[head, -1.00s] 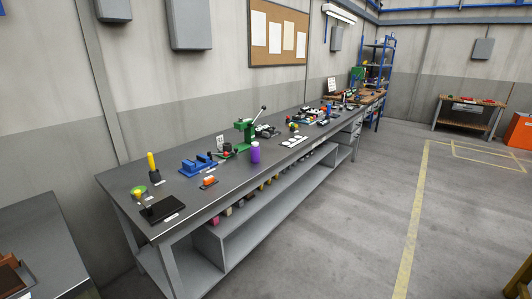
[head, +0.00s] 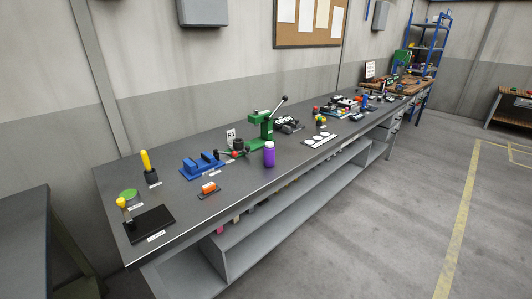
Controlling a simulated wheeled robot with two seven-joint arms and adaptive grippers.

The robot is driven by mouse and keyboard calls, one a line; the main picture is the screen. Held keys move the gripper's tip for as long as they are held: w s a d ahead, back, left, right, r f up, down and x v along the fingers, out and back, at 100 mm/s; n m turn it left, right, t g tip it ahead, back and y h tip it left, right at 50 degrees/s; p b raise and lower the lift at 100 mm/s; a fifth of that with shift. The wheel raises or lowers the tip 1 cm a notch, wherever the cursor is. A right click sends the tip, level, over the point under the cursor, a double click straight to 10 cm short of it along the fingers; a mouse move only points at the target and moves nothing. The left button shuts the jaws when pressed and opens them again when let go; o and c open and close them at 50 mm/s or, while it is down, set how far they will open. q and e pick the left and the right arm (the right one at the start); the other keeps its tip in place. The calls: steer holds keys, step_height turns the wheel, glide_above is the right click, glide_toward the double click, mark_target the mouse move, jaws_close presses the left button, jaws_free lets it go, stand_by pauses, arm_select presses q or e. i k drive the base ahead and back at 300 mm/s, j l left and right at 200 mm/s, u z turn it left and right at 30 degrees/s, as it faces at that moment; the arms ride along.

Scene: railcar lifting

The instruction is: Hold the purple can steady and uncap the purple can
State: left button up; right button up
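The purple can (head: 269,156) stands upright near the front edge of the long grey workbench (head: 195,212). Its top looks pale, like a light cap (head: 269,144). It stands just in front of a green press with a lever. Nothing is touching it that I can see. Neither of my grippers shows in the head view.
Behind the can stands the green press (head: 262,128). To its left are a blue vise (head: 202,166), an orange item (head: 208,188), a black pad (head: 150,222) and a yellow-handled tool (head: 147,164). A white card with circles (head: 320,140) lies right. The floor (head: 390,220) in front is clear.

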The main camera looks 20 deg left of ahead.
mark_target(268, 154)
steer(key=i+l+u, duration=0.1)
steer(key=i+u, duration=0.2)
steer(key=i, duration=0.15)
steer(key=i+l+u, duration=0.25)
steer(key=i, duration=0.15)
steer(key=i+l+u, duration=0.3)
steer(key=i+j, duration=0.05)
steer(key=i, duration=0.05)
